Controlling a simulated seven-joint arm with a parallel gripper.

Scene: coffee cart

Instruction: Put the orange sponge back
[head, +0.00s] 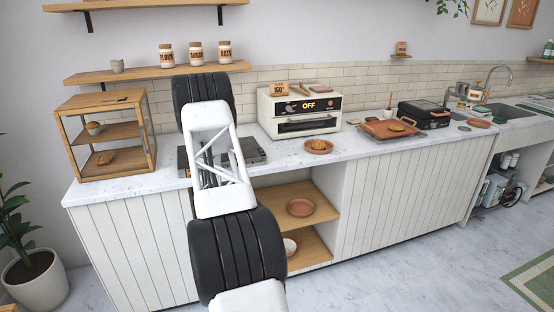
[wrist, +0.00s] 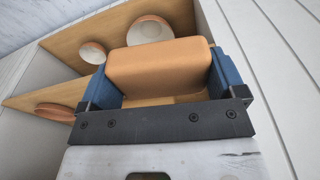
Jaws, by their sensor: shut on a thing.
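The orange sponge (wrist: 160,66) is a rounded block in the wrist view. It sits between the two blue fingers of my gripper (wrist: 165,78), which is shut on it. The sponge is held in front of the open wooden shelves (wrist: 45,97) under the counter, and it hides part of them. In the head view my arm covers this area, and neither the gripper nor the sponge can be made out there.
A terracotta plate (head: 300,207) lies on the upper under-counter shelf; a bowl (head: 290,246) is below. The wrist view shows two bowls, one at the left (wrist: 93,52). A toaster oven (head: 300,112), glass-sided case (head: 106,135) and tray (head: 390,130) stand on the counter.

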